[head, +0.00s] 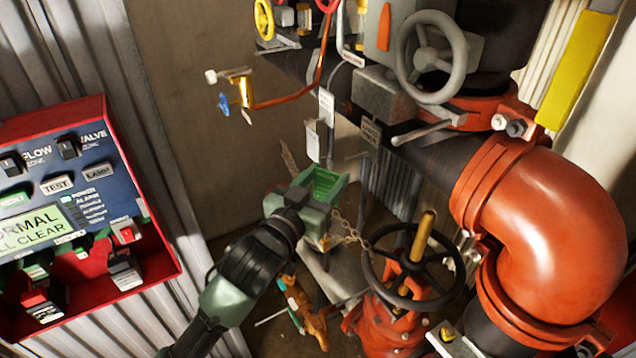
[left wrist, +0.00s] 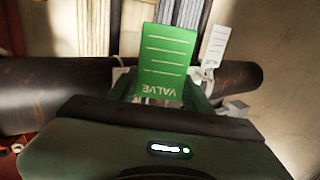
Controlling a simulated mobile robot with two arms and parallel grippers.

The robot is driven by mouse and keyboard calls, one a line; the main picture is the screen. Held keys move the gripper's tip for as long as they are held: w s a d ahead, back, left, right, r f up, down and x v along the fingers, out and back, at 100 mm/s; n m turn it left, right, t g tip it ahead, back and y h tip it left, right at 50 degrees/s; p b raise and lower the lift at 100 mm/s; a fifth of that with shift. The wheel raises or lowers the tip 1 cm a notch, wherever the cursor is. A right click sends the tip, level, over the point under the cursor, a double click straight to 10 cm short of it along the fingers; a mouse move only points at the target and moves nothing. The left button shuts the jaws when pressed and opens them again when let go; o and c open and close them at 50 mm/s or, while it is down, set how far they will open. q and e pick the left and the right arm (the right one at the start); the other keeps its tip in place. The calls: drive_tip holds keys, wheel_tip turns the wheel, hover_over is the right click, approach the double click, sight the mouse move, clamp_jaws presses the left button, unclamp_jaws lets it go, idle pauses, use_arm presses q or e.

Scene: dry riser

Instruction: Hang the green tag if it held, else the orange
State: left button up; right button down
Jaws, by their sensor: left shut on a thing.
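My left gripper (head: 322,187) is in the middle of the head view, shut on the green tag (left wrist: 168,62). In the left wrist view the tag stands out beyond the gripper, with white lines and the word VALVE upside down. In the head view bright green shows at the gripper's tip. The gripper is above and left of the black handwheel (head: 415,268), apart from the wall. The red panel (head: 88,190) at left has a lit screen (head: 42,228) reading NORMAL and ALL CLEAR. I cannot make out an orange tag for certain. My right gripper is not in view.
White tags (head: 327,106) hang near the dark pipe. A chain (head: 350,232) hangs by the black handwheel. A grey handwheel (head: 432,57) and large red pipe elbow (head: 545,225) fill the right. A small brass tap (head: 240,90) is on the back wall.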

use_arm(q)
drive_tip(key=shift+w+d+f+b, duration=0.15)
drive_tip(key=shift+w+d+b, duration=0.55)
drive_tip(key=shift+d, duration=0.35)
drive_tip(key=w+d, duration=0.1)
drive_tip(key=w+d+f+b, duration=0.1)
drive_tip(key=d, duration=0.1)
drive_tip(key=shift+w, duration=0.15)
idle(0.3)
drive_tip(key=o, duration=1.4)
